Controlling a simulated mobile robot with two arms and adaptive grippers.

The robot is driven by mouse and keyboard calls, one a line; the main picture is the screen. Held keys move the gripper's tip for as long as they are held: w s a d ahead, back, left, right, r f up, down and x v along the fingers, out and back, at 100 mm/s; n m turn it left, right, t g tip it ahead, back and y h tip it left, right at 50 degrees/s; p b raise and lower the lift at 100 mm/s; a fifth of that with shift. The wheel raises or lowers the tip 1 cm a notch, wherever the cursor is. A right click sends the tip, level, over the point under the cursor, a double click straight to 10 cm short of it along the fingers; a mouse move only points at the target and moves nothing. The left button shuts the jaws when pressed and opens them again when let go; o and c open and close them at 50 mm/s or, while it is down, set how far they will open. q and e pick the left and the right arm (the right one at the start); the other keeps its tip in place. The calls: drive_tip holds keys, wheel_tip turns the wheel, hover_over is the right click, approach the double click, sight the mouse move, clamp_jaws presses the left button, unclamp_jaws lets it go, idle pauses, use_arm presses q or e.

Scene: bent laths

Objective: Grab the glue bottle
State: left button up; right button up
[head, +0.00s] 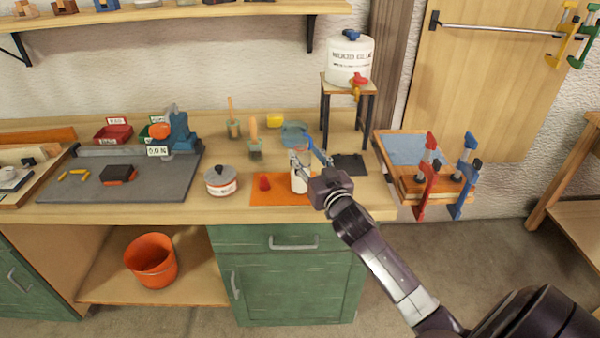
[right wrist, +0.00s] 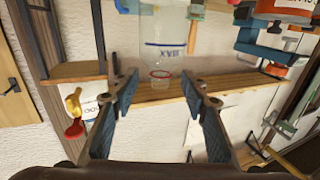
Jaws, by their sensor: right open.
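The glue bottle (head: 299,183) is a small, pale bottle standing on the orange mat (head: 268,198) near the front of the workbench. My right gripper (head: 309,156) is open at the bottle's upper part in the head view and hides some of it. In the right wrist view, the clear bottle (right wrist: 166,42) with blue and red rings shows upside down, ahead of and between the open fingers (right wrist: 160,88). I see no finger closed on it. My left gripper is not in view.
A red cap (head: 264,183) lies on the mat beside the bottle. A round tin (head: 220,181) stands to the left. Brush jars (head: 254,148) stand behind. A large wood glue container (head: 350,60) sits on a small stand (head: 348,84) at the back right.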

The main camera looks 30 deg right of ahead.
sight(302, 149)
drive_tip(key=x, duration=0.3)
drive_tip(key=shift+w+r+p, duration=0.25)
drive_tip(key=shift+r+p, duration=0.1)
drive_tip(key=shift+p, duration=0.05)
drive_tip(key=shift+w+d+f, duration=0.1)
drive_tip(key=shift+w, duration=0.25)
clamp_jaws()
